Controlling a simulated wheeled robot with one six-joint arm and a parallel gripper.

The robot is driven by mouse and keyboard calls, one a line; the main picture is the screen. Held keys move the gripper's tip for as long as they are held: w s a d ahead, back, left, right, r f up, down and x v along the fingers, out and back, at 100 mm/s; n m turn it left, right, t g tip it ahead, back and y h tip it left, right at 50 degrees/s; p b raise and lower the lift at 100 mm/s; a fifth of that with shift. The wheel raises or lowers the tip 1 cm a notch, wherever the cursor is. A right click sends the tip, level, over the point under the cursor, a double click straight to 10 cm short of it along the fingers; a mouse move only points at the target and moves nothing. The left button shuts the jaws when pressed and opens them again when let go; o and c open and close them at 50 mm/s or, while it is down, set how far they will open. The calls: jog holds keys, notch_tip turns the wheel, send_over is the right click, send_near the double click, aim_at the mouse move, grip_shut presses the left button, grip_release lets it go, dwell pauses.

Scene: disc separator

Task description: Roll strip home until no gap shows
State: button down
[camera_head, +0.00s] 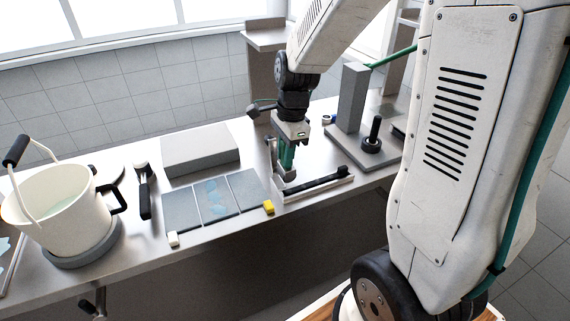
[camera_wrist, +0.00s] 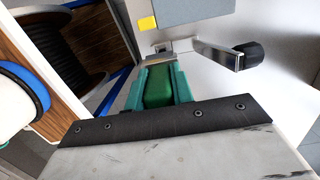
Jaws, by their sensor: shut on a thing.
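A long black strip (camera_head: 318,186) lies in a shallow pale tray (camera_head: 310,196) near the front edge of the bench. My gripper (camera_head: 287,160) points down above or just behind the tray's left end. In the wrist view its teal fingers are closed on a green handle (camera_wrist: 158,88). A metal arm with a black rounded end (camera_wrist: 248,55) extends sideways beyond the handle and looks like part of the held tool, seemingly a hand roller. The strip is hidden in the wrist view. I cannot tell whether the tool touches the strip, nor whether a gap shows along it.
Left of the tray lies a grey panelled mat (camera_head: 182,212) with a yellow block (camera_head: 268,207) at its corner. Behind it is a grey box (camera_head: 200,149). A grey post (camera_head: 352,98) rises at right.

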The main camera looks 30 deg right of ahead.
jog(key=shift+r, duration=1.45)
jog(key=shift+d+f, duration=0.1)
jog(key=shift+f, duration=0.05)
